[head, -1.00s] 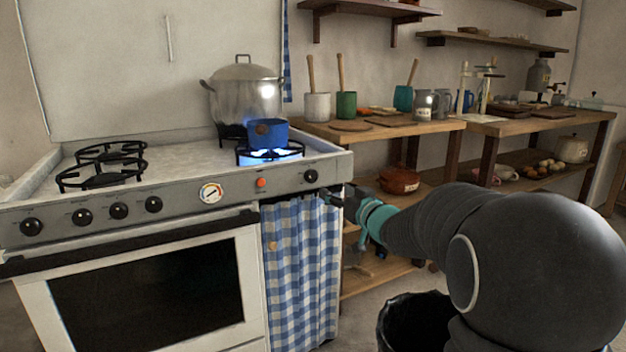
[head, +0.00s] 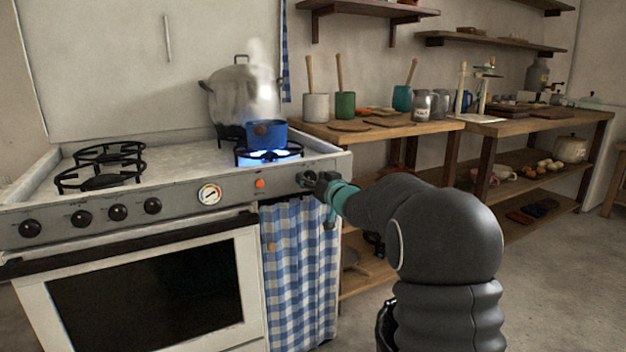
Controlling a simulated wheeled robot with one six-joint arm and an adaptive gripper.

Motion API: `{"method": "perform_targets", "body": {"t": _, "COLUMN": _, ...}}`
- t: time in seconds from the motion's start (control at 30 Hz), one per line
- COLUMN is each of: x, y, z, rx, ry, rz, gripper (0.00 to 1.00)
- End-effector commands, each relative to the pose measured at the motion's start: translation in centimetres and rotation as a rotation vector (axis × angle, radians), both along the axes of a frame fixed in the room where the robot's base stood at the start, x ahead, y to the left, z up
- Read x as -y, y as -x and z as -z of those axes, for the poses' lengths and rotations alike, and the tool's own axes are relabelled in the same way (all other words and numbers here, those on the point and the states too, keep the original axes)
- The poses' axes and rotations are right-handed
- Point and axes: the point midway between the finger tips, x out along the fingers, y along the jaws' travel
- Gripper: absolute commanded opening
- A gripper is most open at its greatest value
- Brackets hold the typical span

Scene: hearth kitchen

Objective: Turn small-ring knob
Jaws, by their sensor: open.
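The rightmost black knob (head: 302,178) sits on the stove's front panel, below the lit front-right burner (head: 270,155). My gripper (head: 312,179) is at this knob and partly hides it. Its fingers are open; I cannot tell whether they touch the knob. Blue flame burns under a small blue pot (head: 267,134) on that burner. Steam rises near the pot and the large metal pot behind it. The knob's pointer is hidden.
Several other black knobs (head: 117,212), a dial (head: 209,194) and an orange button (head: 260,184) line the panel. A checkered curtain (head: 300,270) hangs below. A wooden workbench (head: 375,130) with crocks stands right of the stove.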

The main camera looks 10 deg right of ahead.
Motion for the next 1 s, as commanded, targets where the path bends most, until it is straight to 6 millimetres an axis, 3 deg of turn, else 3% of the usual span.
{"method": "perform_targets", "body": {"t": 0.13, "x": 0.00, "y": 0.01, "z": 0.01, "rx": 0.000, "ry": 0.000, "rz": 0.000, "gripper": 0.65}}
{"method": "perform_targets", "body": {"t": 0.4, "x": 0.01, "y": 0.02, "z": 0.01, "rx": 0.000, "ry": 0.000, "rz": 0.000, "gripper": 0.05}}
{"method": "perform_targets", "body": {"t": 0.77, "x": 0.01, "y": 0.03, "z": 0.12, "rx": 0.015, "ry": 0.047, "rz": 0.000, "gripper": 0.05}}
{"method": "perform_targets", "body": {"t": 1.0, "x": -0.01, "y": 0.02, "z": 0.27, "rx": 0.062, "ry": 0.191, "rz": 0.000, "gripper": 0.05}}
